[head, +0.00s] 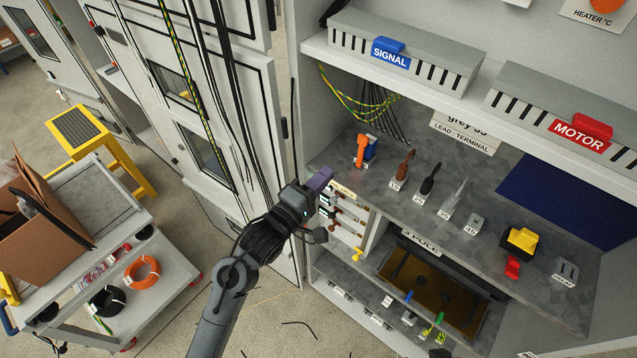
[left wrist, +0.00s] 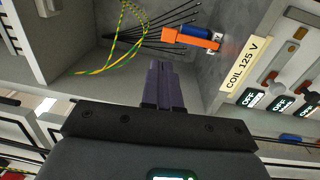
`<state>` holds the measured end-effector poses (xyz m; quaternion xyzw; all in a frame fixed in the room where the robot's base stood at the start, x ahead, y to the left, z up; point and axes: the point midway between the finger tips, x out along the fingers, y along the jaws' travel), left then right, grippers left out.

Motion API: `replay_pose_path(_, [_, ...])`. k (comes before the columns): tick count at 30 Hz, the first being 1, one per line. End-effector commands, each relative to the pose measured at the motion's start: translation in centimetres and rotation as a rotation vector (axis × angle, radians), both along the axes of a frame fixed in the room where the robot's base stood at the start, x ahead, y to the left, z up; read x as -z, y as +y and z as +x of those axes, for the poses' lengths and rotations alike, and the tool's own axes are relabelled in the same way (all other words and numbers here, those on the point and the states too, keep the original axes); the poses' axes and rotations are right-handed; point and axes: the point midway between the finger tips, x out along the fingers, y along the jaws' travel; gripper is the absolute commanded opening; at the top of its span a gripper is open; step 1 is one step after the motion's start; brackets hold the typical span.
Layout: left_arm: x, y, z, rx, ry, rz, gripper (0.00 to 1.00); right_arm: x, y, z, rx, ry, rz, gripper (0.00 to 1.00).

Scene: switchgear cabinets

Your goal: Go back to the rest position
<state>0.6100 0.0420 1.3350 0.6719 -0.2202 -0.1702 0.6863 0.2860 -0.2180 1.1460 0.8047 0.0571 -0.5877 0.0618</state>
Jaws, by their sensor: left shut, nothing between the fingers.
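My left gripper (head: 321,178) reaches in from the lower left, with its purple fingers at the left edge of the open cabinet. In the left wrist view its fingers (left wrist: 163,85) are together with nothing between them. They point toward the inside of the compartment. An orange and blue device (head: 366,149) stands on the shelf beyond the fingertips; it also shows in the left wrist view (left wrist: 192,38), apart from the fingers. The "COIL 125 V" label (left wrist: 247,70) and its switches are right of the fingers. My right gripper is not in view.
Green-yellow wires (head: 355,105) hang beside black ones at the compartment's back left. Numbered parts and a yellow block (head: 521,241) stand on the grey shelf (head: 400,215). A white cart (head: 165,270) with a cardboard box (head: 38,225) and a yellow stool (head: 85,128) are at left.

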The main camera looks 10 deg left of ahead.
Motion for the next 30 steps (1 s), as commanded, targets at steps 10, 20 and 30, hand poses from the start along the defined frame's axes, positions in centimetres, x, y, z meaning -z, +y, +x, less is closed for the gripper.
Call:
replay_pose_path(10, [2.1, 0.8, -2.2, 0.002, 0.047, 0.002, 0.00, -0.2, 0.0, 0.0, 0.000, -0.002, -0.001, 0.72])
replay_pose_path(20, [11.0, 4.9, -12.1, -0.089, 0.310, 0.115, 0.00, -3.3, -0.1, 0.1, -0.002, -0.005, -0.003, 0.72])
replay_pose_path(30, [14.1, 14.5, -25.9, 0.025, 0.552, 1.050, 0.00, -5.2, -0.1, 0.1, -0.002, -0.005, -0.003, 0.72])
